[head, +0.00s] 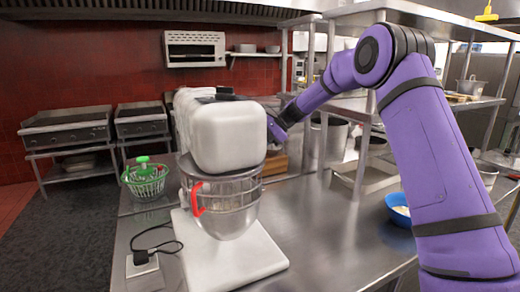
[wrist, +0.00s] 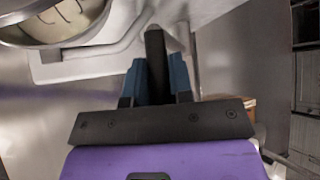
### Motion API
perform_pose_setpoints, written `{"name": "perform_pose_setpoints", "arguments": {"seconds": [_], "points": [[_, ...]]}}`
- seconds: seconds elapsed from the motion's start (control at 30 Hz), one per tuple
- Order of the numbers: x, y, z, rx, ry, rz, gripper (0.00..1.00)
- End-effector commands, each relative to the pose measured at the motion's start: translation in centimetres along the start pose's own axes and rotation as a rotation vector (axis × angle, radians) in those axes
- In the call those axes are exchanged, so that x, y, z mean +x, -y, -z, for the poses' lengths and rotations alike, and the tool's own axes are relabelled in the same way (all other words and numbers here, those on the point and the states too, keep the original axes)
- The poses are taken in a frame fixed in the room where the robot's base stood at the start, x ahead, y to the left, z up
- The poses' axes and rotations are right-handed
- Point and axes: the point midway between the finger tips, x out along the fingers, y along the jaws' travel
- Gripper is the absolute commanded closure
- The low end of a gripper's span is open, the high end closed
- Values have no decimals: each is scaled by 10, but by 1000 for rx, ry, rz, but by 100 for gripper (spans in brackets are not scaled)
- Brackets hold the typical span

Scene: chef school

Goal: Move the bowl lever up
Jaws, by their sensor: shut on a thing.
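A white stand mixer (head: 228,135) stands on the steel counter, with a metal bowl (head: 232,215) under its head. The bowl's rim also shows at the top left of the wrist view (wrist: 95,38). The bowl lever, a dark bar (wrist: 155,42), sticks out from the mixer's white side in the wrist view. My gripper (wrist: 158,75) is shut on this lever, its blue-grey fingers on either side of it. In the head view my arm reaches to the mixer's far right side, and the mixer head hides the fingertips and the lever.
A green and white basket (head: 145,180) stands left of the mixer. A black plug and cord (head: 142,258) lie at the front left. A blue bowl (head: 399,211) sits on the right of the steel counter (head: 325,225), behind my arm. Shelving stands behind.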

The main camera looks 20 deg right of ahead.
Motion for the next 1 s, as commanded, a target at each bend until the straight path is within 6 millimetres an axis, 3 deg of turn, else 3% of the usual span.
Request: {"name": "perform_pose_setpoints", "arguments": {"seconds": [0.7,0.73,0.8,1.0], "points": [[-3,9,-4,-3,0,5,100],[-3,9,-4,-3,0,5,72],[-3,9,-4,-3,1,5,56],[-2,8,-3,-2,1,3,54]]}}
